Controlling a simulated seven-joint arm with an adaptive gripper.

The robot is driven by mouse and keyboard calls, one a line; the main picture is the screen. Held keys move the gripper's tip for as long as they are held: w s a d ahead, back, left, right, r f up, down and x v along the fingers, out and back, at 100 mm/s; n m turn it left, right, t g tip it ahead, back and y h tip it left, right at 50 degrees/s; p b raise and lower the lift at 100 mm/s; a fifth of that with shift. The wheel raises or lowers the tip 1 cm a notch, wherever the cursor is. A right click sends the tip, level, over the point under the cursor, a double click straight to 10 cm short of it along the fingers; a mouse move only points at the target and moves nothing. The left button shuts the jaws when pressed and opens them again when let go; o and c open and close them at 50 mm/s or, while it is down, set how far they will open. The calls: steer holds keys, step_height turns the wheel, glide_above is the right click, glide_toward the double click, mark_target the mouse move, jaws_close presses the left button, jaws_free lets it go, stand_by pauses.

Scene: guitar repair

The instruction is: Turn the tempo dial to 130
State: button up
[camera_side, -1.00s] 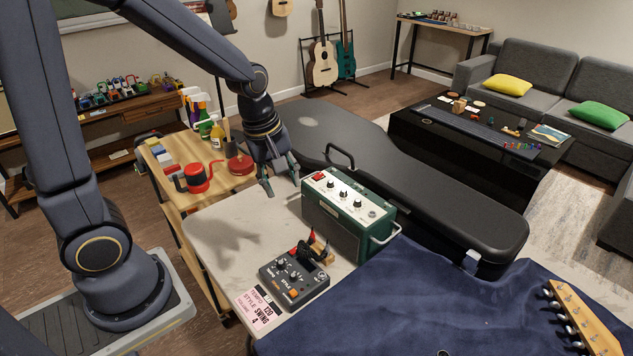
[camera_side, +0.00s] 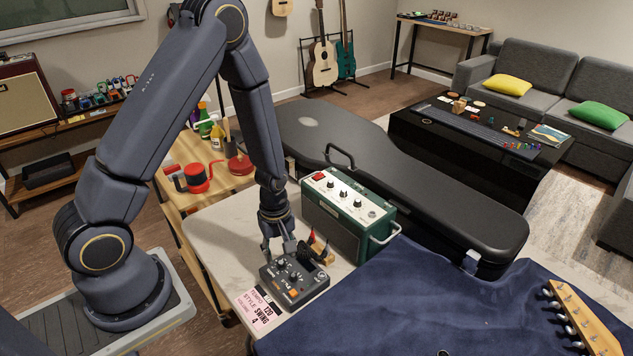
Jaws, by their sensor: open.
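A dark grey box with several knobs (camera_side: 297,286) and an orange button lies on the pale worktop. A pink card (camera_side: 258,311) at its front left reads tempo 120, style swing and a third line with 4. My gripper (camera_side: 275,256) points down, open, over the back left part of the box, close to its knobs. The fingers partly cover that part. I cannot tell whether they touch a knob, and the dial markings are too small to read.
A green amplifier (camera_side: 345,222) stands right behind the box. A small stand with red and black parts (camera_side: 318,250) sits at its back edge. A black guitar case (camera_side: 430,190) lies behind. Blue cloth (camera_side: 400,300) covers the right. The worktop's left (camera_side: 215,228) is clear.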

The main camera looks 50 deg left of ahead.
mark_target(281, 262)
steer(key=shift+f, duration=1.6)
steer(key=shift+c, duration=0.2)
jaws_close()
